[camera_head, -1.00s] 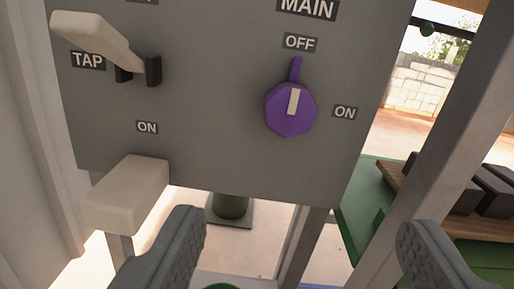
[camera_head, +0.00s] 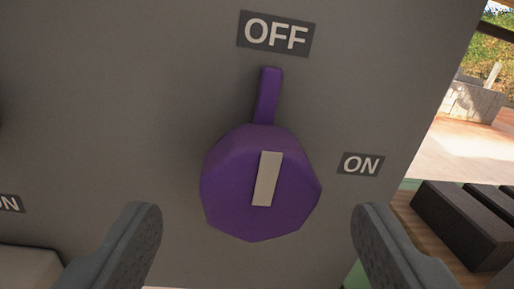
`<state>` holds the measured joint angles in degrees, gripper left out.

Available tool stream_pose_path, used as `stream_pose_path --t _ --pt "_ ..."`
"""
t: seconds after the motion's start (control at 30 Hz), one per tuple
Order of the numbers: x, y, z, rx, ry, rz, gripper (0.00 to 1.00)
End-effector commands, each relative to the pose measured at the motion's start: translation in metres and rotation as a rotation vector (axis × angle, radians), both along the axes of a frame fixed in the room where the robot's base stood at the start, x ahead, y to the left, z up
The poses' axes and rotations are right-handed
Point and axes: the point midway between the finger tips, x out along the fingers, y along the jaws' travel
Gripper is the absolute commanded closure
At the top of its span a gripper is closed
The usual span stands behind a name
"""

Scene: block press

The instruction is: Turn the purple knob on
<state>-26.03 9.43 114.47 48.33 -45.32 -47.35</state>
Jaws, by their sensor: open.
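The purple knob (camera_head: 225,190) is on a grey panel (camera_head: 150,70). It is a faceted disc with a pale bar on its face and a pointer (camera_head: 267,95) that points up to the OFF label (camera_head: 276,34). The ON label (camera_head: 361,164) is to the knob's right. My gripper (camera_head: 252,225) is open. Its two grey fingers show at the lower left and lower right, one on each side of the knob's lower part in the picture. There is a visible gap between each finger and the knob, and nothing is between the fingers but the knob in view.
At the lower left, a pale block-shaped part (camera_head: 28,266) and a cut-off label (camera_head: 10,203) show at the picture's edge. Dark blocks (camera_head: 465,220) lie on a wooden surface to the right, beyond the panel's edge. The panel around the knob is clear.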

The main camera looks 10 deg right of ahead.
Motion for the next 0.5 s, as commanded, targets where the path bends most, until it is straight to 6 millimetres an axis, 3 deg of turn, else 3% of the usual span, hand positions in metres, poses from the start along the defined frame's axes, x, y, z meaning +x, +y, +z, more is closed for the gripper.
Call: stream_pose_path --t 0.2,0.5 --pt "0.024 -0.003 0.000 0.001 0.001 -0.001 0.30" --pt "0.031 -0.003 0.000 0.001 0.000 0.000 0.30"
